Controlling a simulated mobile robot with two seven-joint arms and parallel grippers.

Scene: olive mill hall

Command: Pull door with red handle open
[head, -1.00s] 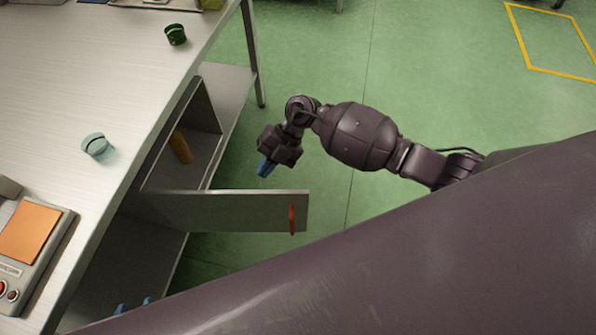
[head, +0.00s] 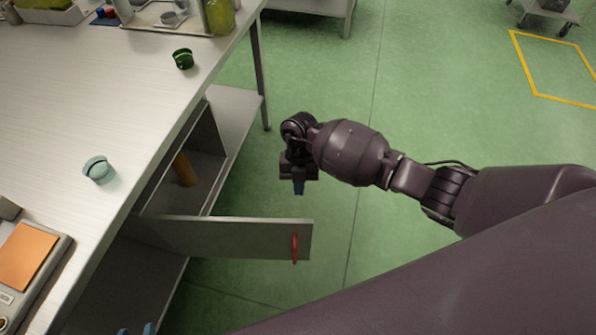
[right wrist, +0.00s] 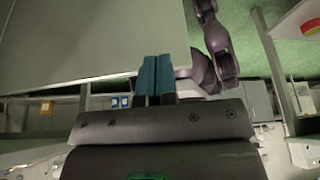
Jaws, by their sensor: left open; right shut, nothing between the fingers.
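The door (head: 225,238) is a grey panel that stands swung out from the cabinet under the steel table, and the cabinet interior shows. Its red handle (head: 294,247) is near the free end. My right gripper (head: 299,187) is beyond the door in the head view, apart from the handle, with blue fingers pointing down. In the right wrist view its fingers (right wrist: 155,78) are together and empty; a large grey panel fills the upper left.
A brown-orange object (head: 185,169) stands inside the cabinet. The steel table (head: 70,115) carries a pale blue cup (head: 99,169), a green cup (head: 183,59) and a device with an orange panel (head: 28,256).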

